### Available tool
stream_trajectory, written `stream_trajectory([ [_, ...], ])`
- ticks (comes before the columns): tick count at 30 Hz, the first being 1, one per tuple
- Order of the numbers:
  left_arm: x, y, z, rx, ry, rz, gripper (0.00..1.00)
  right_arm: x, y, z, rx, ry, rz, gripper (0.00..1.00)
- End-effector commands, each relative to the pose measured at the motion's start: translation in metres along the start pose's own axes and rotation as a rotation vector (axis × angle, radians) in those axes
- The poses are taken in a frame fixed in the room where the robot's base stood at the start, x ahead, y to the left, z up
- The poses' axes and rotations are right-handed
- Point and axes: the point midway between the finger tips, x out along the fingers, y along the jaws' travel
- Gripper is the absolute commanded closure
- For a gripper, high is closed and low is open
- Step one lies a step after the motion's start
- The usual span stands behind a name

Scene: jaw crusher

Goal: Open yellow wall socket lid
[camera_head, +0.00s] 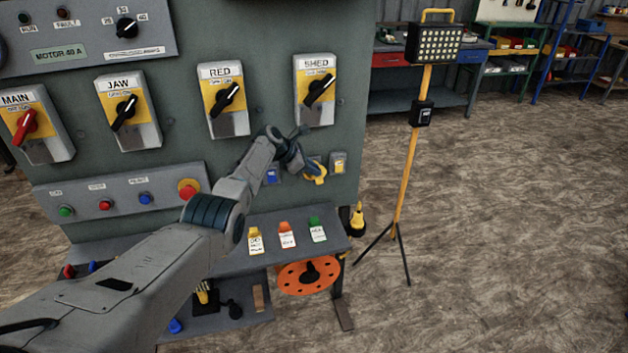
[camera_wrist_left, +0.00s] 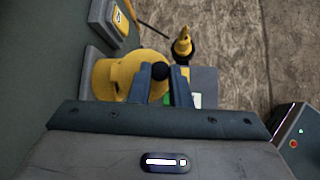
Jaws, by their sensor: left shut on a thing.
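The yellow wall socket lid (camera_head: 319,180) is low on the green cabinet panel, partly hidden behind my left gripper (camera_head: 309,166). In the left wrist view the round yellow lid (camera_wrist_left: 112,76) has a black knob (camera_wrist_left: 160,71) at its edge. My left gripper (camera_wrist_left: 160,90) has its two fingers on either side of this knob and is shut on it. The lid's exact opening angle is hard to tell. My right gripper is not in view.
A blue socket (camera_head: 271,176) and a small grey-yellow box (camera_head: 338,162) flank the lid. Below is a shelf with tags (camera_head: 287,236). A yellow plug (camera_head: 357,219) hangs at the cabinet's right edge. A lamp tripod (camera_head: 397,200) stands to the right, with open floor around.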

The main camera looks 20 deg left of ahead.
Motion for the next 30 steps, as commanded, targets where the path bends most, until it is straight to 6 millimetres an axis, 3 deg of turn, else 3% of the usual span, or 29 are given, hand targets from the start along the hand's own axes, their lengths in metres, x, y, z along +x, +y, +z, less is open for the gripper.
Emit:
stream_trajectory([
  [1, 0.004, -0.001, -0.003, -0.021, -0.001, -0.021, 1.00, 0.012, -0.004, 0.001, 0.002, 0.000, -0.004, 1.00],
  [9, -0.002, -0.001, 0.003, -0.093, 0.000, -0.093, 1.00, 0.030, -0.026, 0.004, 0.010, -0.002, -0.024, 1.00],
  [30, -0.007, -0.001, 0.007, -0.151, 0.002, -0.151, 1.00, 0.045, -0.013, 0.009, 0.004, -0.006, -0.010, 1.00],
])
